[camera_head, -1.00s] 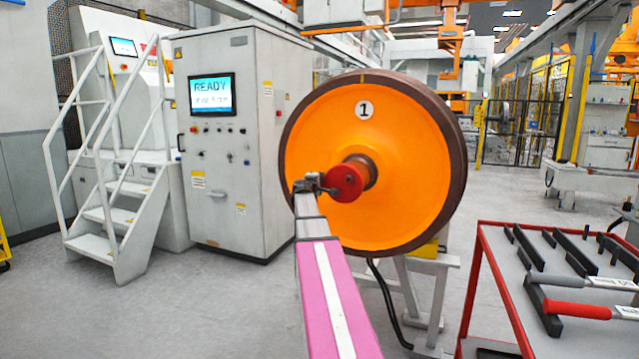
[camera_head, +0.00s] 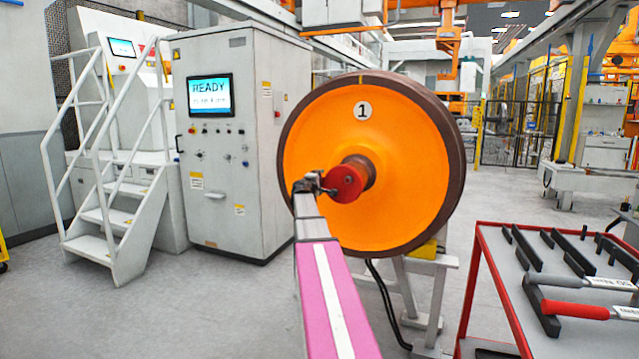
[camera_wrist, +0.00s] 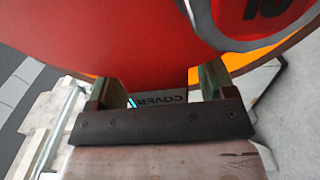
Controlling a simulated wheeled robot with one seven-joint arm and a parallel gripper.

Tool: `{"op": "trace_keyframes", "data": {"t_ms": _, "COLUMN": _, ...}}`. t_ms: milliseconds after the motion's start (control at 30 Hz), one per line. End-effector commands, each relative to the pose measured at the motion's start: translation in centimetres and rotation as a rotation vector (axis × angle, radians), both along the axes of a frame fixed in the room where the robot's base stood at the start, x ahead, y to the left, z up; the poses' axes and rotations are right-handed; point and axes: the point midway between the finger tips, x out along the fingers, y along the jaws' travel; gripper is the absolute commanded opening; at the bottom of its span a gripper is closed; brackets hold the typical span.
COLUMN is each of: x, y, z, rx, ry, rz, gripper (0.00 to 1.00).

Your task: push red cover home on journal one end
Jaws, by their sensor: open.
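The red cover (camera_head: 345,184) sits at the end of the journal (camera_head: 366,170), which sticks out from the middle of the orange wheel (camera_head: 405,205) marked 1. I cannot tell whether it is fully seated. My gripper (camera_head: 314,183) is at the left side of the cover in the head view. In the wrist view the jaws (camera_wrist: 160,85) are apart, with a grey plate lettered COVER (camera_wrist: 160,99) showing between them. The red cover (camera_wrist: 110,35) fills the top of that view, close beyond the fingers. Contact between fingers and cover is unclear.
A control cabinet (camera_head: 248,140) with a READY screen stands left of the wheel, beside white steps (camera_head: 115,215). A red-edged table (camera_head: 495,290) with black bars and red- and grey-handled tools is at the right.

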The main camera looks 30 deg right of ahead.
Motion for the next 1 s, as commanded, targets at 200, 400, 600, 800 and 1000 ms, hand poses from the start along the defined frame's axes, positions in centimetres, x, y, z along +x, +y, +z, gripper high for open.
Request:
{"op": "trace_keyframes", "data": {"t_ms": 200, "x": -1.8, "y": 1.8, "z": 0.0, "rx": -0.001, "ry": 0.000, "rz": 0.000, "gripper": 0.76}}
{"op": "trace_keyframes", "data": {"t_ms": 400, "x": -4.2, "y": 4.7, "z": 0.0, "rx": -0.002, "ry": 0.001, "rz": 0.002, "gripper": 0.76}}
{"op": "trace_keyframes", "data": {"t_ms": 600, "x": -6.3, "y": 7.3, "z": 0.0, "rx": -0.002, "ry": 0.001, "rz": 0.001, "gripper": 0.76}}
{"op": "trace_keyframes", "data": {"t_ms": 800, "x": -6.9, "y": 8.1, "z": 0.0, "rx": -0.002, "ry": 0.001, "rz": 0.000, "gripper": 0.76}}
{"op": "trace_keyframes", "data": {"t_ms": 1000, "x": -6.8, "y": 8.0, "z": 0.0, "rx": -0.002, "ry": 0.001, "rz": 0.000, "gripper": 0.76}}
